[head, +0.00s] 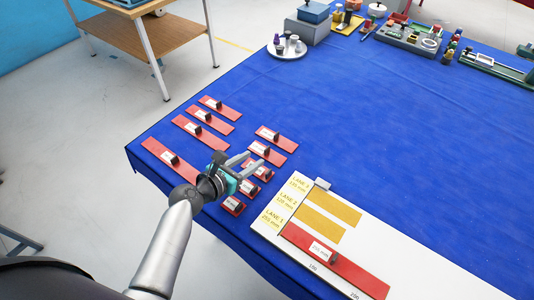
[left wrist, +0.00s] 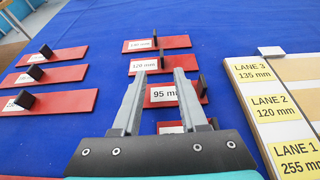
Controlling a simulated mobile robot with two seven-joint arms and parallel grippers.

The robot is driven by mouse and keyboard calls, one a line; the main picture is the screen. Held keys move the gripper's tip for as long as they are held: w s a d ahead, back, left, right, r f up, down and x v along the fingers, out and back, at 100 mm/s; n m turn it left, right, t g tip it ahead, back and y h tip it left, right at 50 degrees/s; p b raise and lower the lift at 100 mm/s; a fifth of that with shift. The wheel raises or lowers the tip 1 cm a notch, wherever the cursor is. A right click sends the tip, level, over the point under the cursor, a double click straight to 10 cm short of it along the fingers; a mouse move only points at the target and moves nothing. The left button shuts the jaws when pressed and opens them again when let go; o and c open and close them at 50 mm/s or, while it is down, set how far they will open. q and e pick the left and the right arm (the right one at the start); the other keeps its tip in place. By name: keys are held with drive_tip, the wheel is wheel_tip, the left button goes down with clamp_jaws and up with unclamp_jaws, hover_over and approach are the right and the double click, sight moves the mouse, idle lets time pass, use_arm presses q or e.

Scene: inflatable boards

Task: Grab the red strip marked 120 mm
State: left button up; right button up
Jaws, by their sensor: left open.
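The red strip marked 120 mm (left wrist: 180,61) lies flat on the blue cloth, with a white label and an upright black block. In the head view this strip (head: 279,157) is second from the top in the nearer column. My left gripper (head: 254,160) is open and empty, just short of that strip. In the left wrist view its fingertips (left wrist: 159,74) point at the 120 mm strip, above and beyond the strip marked 95 mm (left wrist: 158,103). Whether the fingers touch anything is unclear. My right gripper is not in view.
Longer red strips (head: 158,151) lie to the left. Another red strip (head: 264,129) lies just beyond the 120 mm one. A white lane board (head: 410,265) at right holds a red 255 mm strip (head: 355,273) and yellow lanes. The cloth's middle (head: 390,130) is clear.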

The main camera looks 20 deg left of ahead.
sight(264, 152)
use_arm(q)
drive_tip(key=shift+d+b+x, duration=0.2)
drive_tip(key=shift+b+x, duration=0.35)
drive_tip(key=shift+x, duration=2.25)
drive_tip(key=shift+r, duration=0.2)
drive_tip(key=shift+c, duration=0.2)
clamp_jaws()
